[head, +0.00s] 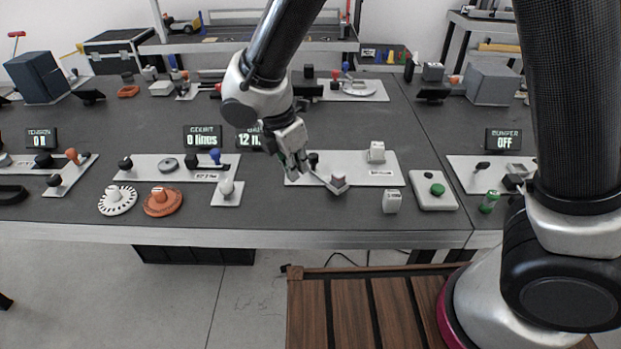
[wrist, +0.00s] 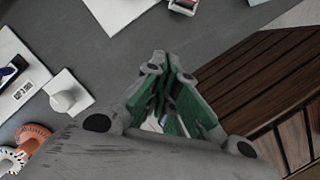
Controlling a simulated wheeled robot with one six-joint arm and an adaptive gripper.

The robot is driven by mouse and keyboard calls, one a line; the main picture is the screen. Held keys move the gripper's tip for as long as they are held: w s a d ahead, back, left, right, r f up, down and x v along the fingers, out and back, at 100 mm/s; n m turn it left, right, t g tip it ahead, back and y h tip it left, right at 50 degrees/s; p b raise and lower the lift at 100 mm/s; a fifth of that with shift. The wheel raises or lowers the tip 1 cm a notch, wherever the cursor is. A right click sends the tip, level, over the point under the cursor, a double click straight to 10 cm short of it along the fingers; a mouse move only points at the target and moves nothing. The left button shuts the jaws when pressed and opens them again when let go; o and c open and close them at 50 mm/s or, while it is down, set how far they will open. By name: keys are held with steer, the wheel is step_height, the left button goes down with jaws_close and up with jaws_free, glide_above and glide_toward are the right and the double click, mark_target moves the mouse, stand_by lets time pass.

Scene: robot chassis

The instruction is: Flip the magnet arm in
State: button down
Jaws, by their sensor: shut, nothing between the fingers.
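A white plate (head: 365,162) lies on the dark table in the middle of the head view. A light arm with a grey block (head: 338,183) at its end sticks out over the plate's front edge; this looks like the magnet arm. A dark knob (head: 313,158) is near its inner end. A white block (head: 377,151) stands on the plate's right part. My gripper (head: 298,168) is shut and empty, low over the plate's left end, left of the arm. In the wrist view its green-padded fingers (wrist: 163,92) meet ahead. I cannot tell whether they touch the arm.
A white knob (head: 226,187) on a small plate stands left of my gripper. A loose white block (head: 391,202) and a green button box (head: 433,190) are to the right. White and orange discs (head: 163,201) lie front left. The table front by my gripper is clear.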

steer(key=x, duration=1)
steer(key=shift+s+d, duration=0.1)
steer(key=shift+w+d+r, duration=0.25)
steer(key=shift+w+d, duration=0.6)
steer(key=shift+d, duration=0.1)
steer(key=shift+w+d, duration=0.4)
steer(key=shift+d, duration=0.1)
steer(key=shift+d, duration=0.1)
